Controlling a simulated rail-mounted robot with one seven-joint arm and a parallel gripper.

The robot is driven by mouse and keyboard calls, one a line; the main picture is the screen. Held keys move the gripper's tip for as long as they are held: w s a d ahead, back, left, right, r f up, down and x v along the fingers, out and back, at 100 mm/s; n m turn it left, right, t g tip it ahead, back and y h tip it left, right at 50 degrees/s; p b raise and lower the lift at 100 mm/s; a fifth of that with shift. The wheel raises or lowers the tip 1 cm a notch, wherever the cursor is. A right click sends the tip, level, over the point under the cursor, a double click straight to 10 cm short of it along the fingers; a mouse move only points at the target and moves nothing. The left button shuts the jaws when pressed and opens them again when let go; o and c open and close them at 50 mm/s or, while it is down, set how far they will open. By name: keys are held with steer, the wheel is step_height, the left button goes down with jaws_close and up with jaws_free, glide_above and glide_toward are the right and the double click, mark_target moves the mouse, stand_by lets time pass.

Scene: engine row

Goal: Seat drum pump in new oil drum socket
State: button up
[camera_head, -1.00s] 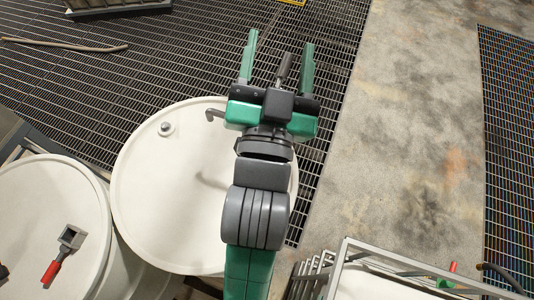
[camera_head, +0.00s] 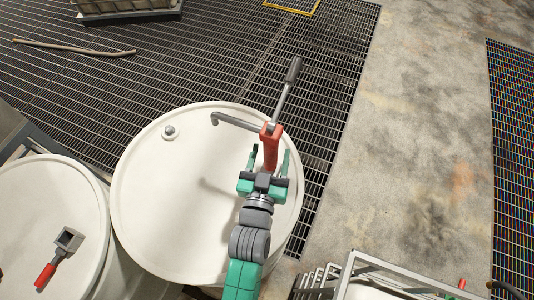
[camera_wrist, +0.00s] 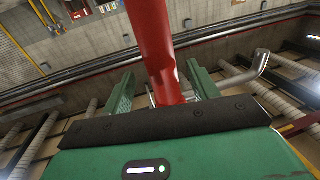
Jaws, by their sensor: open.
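The drum pump (camera_head: 270,148) has a red body, a long grey handle and a bent grey spout. It stands upright over the right side of a large white drum (camera_head: 160,215). My gripper (camera_head: 269,157) is open, with one green finger on each side of the red body. In the wrist view the red column (camera_wrist: 155,45) rises between the open fingers (camera_wrist: 160,88). My gripper hides the pump's foot, so I cannot tell whether it sits in a socket.
A second white drum (camera_head: 35,225) at the left carries a red-handled tool (camera_head: 57,257). A small round cap (camera_head: 169,131) is on the large drum. A metal frame (camera_head: 385,268) stands at the lower right. Dark floor grating (camera_head: 180,70) and bare concrete (camera_head: 410,150) lie beyond.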

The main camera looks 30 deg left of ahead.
steer(key=x, duration=0.5)
steer(key=shift+a+r, duration=0.15)
steer(key=shift+r, duration=0.05)
jaws_close()
stand_by(1.0)
steer(key=shift+r, duration=0.15)
